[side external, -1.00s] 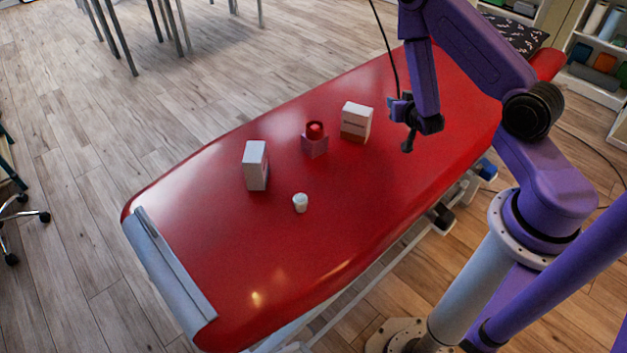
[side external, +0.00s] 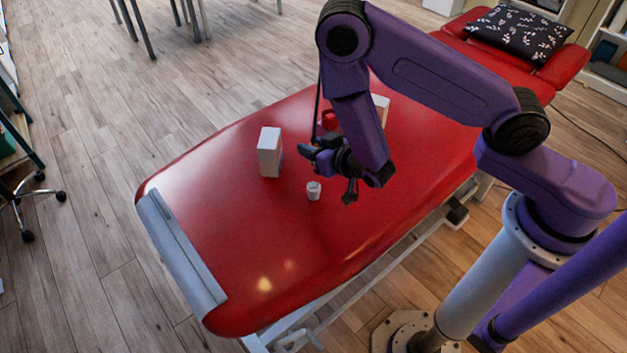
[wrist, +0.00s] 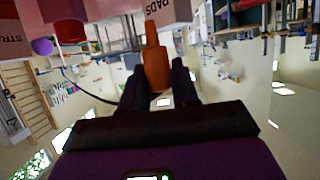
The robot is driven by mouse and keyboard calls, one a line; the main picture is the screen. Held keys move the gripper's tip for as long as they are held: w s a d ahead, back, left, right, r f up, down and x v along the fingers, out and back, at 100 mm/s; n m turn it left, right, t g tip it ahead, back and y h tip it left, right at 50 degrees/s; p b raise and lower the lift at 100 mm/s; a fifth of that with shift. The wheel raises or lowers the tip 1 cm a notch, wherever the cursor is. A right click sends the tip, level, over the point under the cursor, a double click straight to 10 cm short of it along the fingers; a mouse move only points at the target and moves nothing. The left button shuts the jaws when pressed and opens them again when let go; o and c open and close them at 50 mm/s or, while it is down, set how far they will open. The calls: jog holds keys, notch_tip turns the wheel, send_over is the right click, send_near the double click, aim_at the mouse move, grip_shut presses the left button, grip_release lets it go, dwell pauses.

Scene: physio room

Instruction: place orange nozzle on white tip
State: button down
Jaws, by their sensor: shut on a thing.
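In the wrist view, an orange nozzle (wrist: 156,62) with a narrow end stands between the two dark fingers of my gripper (wrist: 158,80), which is shut on it. In the side view my gripper (side external: 328,172) is low over the red table, just right of a small white cup-like piece (side external: 313,191) that may be the white tip. The piece stands upright on the table. I cannot make out the nozzle in the side view, and cannot tell if the gripper touches the white piece.
A white box (side external: 269,152) stands upright left of my gripper on the red padded table (side external: 225,235). A red item (side external: 329,119) and another box (side external: 381,106) are partly hidden behind my arm. A patterned pillow (side external: 515,32) lies at the far end. The table's near left is clear.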

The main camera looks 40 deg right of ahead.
jog(key=shift+f, duration=3.75)
jog(key=shift+f, duration=0.1)
jog(key=c, duration=0.8)
grip_release()
jog(key=shift+c, duration=0.2)
jog(key=v, duration=0.7)
jog(key=shift+s+r, duration=0.25)
jog(key=shift+w+a, duration=0.1)
